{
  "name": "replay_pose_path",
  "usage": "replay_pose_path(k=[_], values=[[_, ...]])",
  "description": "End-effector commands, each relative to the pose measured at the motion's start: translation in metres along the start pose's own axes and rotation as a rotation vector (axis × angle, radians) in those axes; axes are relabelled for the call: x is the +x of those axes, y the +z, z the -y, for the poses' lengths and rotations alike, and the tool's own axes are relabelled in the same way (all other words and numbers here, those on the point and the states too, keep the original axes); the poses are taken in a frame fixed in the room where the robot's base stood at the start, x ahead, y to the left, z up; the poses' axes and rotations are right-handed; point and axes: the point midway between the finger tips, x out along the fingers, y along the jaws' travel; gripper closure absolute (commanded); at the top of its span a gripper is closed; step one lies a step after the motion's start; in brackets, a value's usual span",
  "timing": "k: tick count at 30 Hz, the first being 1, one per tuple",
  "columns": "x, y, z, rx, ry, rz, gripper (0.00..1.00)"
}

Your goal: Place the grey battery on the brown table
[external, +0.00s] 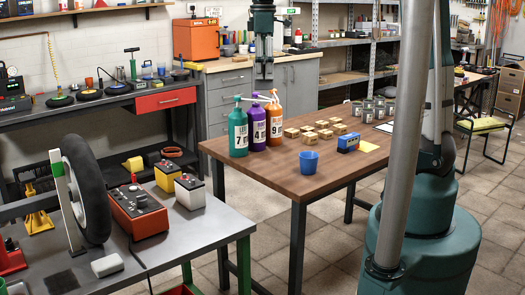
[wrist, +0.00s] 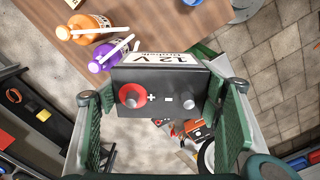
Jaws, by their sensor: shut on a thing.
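The grey battery (wrist: 160,85) is in the wrist view, with a dark grey top, a red-ringed terminal, a plain grey terminal and a white "12 V" label. My gripper (wrist: 160,110) is shut on it, one green pad at each side. The brown table (external: 270,180) stands in the middle of the external view. In the wrist view, the brown table (wrist: 180,22) lies beyond the battery, below it. The battery hides part of the table's near edge.
Spray bottles (external: 257,125) stand on the table's left part. Small wooden blocks (external: 320,128), a blue cup (external: 309,161) and a blue box (external: 348,144) stand farther right. Two other batteries (external: 189,191) sit on the grey bench (external: 200,235). The table's front left is clear.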

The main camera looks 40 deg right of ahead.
Motion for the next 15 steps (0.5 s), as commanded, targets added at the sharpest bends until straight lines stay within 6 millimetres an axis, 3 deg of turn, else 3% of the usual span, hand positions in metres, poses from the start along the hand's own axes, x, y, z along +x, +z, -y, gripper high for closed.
replay_pose_path(k=[15], values=[[-0.002, 0.090, -0.073, 0.203, 0.000, 0.000, 0.68]])
